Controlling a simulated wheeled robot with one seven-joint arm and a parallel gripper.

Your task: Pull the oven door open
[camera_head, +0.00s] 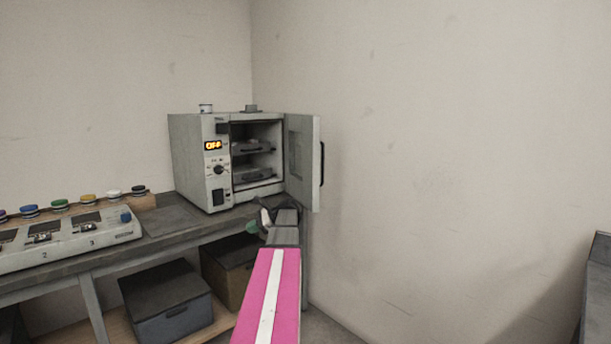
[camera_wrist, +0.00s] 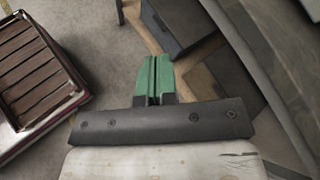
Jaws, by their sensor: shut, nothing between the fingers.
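The oven (camera_head: 190,150) is a grey box on the bench with a lit display and a knob on its front. Its door (camera_head: 302,160) stands wide open, swung out to the right, with a dark vertical handle (camera_head: 322,164) on its outer face. Racks show inside the oven. My gripper (camera_head: 252,227) is below and in front of the oven, near the bench's front edge and apart from the handle. In the wrist view my gripper's green fingers (camera_wrist: 154,80) are together with nothing between them. The oven does not clearly show in the wrist view.
The bench (camera_head: 165,222) carries a grey device (camera_head: 70,240) with several coloured-top jars behind it. Storage boxes (camera_head: 168,300) stand on the shelf below. A wall is close to the right of the door. A tray-like rack (camera_wrist: 35,75) shows at left in the wrist view.

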